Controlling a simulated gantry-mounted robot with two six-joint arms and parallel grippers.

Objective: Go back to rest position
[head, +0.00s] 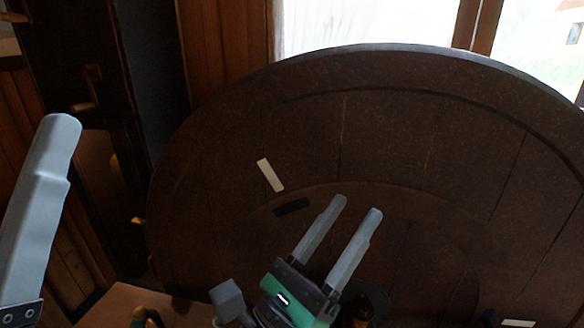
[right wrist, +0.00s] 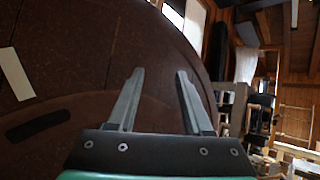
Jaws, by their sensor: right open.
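My right gripper (head: 356,207) is open and empty over the big round dark wooden table, its two grey fingers apart and pointing up the picture. It also shows in the right wrist view (right wrist: 160,72) with nothing between the fingers. One long grey finger of my left gripper (head: 60,130) stands at the left edge of the head view. Its other finger is out of view, so I cannot tell how far it is open.
On the round table (head: 430,130) lie a white strip (head: 270,175) and a dark strip (head: 292,207), left of the right gripper. A dark turned object (head: 368,300) is partly hidden beside that gripper. Another white piece (head: 517,323) shows at the bottom right. The table's far part is clear.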

